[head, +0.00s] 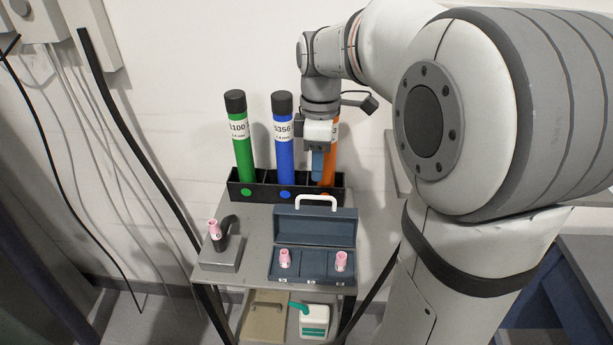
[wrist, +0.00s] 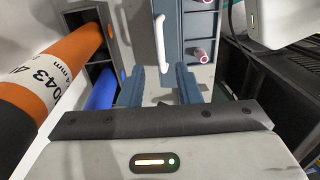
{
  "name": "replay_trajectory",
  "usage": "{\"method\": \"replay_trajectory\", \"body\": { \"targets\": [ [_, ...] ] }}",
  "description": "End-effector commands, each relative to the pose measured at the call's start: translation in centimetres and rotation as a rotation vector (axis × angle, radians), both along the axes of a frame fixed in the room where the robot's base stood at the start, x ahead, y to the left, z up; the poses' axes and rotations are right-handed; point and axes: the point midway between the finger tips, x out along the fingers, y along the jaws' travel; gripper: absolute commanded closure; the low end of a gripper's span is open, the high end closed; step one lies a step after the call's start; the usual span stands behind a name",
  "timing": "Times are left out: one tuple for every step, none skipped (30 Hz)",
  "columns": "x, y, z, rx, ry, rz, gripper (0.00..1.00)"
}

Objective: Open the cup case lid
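The dark blue cup case (head: 312,279) sits on the grey cart with its lid (head: 314,227) standing open and leaning back. A white handle (head: 316,201) is on the lid's upper edge; it also shows in the wrist view (wrist: 160,38). Pink cups sit in the left (head: 285,258) and right (head: 341,261) compartments; the middle one looks empty. My gripper (head: 318,165) points down behind the lid and above the handle, apart from it. In the wrist view its two blue fingers (wrist: 161,85) are spread with nothing between them.
A black rack (head: 262,195) behind the case holds green (head: 240,140), blue (head: 283,145) and orange (wrist: 50,75) tubes; the orange one is close to my gripper. A grey stand (head: 221,256) with a pink-tipped torch is left of the case. A white bottle (head: 314,322) is below.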

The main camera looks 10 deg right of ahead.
Motion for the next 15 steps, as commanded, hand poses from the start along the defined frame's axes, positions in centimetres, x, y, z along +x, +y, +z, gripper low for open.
{"method": "replay_trajectory", "body": {
  "targets": [
    [-0.2,0.3,-0.9,0.0,0.004,0.005,0.69],
    [-0.2,0.4,-1.4,0.0,0.004,0.008,0.69],
    [-0.3,0.5,-2.1,0.0,0.005,0.011,0.69],
    [-0.3,0.6,-2.6,0.0,0.005,0.012,0.69],
    [-0.3,0.7,-3.1,0.0,0.004,0.014,0.69],
    [-0.4,0.8,-3.7,0.0,0.004,0.015,0.69],
    [-0.4,0.9,-4.1,-0.001,0.003,0.016,0.69],
    [-0.5,0.9,-4.5,0.0,0.003,0.017,0.69],
    [-0.5,1.0,-5.0,0.0,0.003,0.018,0.69],
    [-0.5,1.0,-5.3,0.0,0.002,0.019,0.69],
    [-0.5,1.1,-5.6,0.0,0.002,0.019,0.69],
    [-0.6,1.1,-5.9,-0.001,0.002,0.019,0.69],
    [-0.6,1.1,-6.1,-0.001,0.002,0.02,0.69],
    [-0.6,1.1,-6.2,0.0,0.001,0.02,0.69],
    [-0.6,1.1,-6.3,0.0,0.0,0.02,0.69]
  ]
}}
